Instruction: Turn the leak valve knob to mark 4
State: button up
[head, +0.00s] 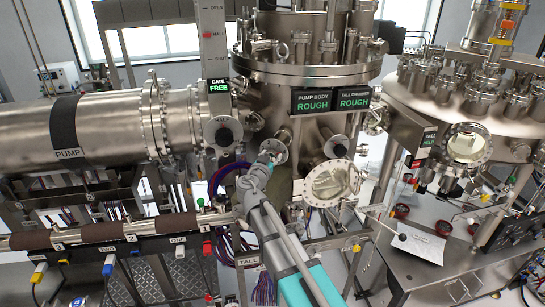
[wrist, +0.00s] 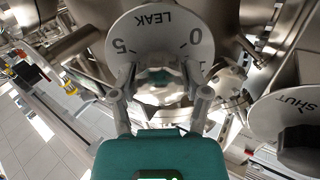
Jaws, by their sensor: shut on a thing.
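The leak valve dial (wrist: 160,32) is a pale round plate at the top of the wrist view. It appears upside down, with LEAK, 5 and 0 readable and part of a 1 at its right edge. The leak valve knob (wrist: 160,78) is in front of the dial. My gripper (wrist: 162,84) is shut on the knob, one finger on each side. The knob's pointer and the mark it faces are hidden or too unclear to read.
A second dial marked SHUT (wrist: 285,112) with a black knob (wrist: 299,146) is close on the right in the wrist view. A round window flange (head: 333,185) is right of my arm. The PUMP cylinder (head: 90,125) is left, with hoses and cables below.

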jog(key=shift+m, duration=0.3)
jog(key=o, duration=1.1)
jog(key=shift+o, duration=0.2)
jog(key=shift+s, duration=0.1)
jog(key=v, duration=1.2)
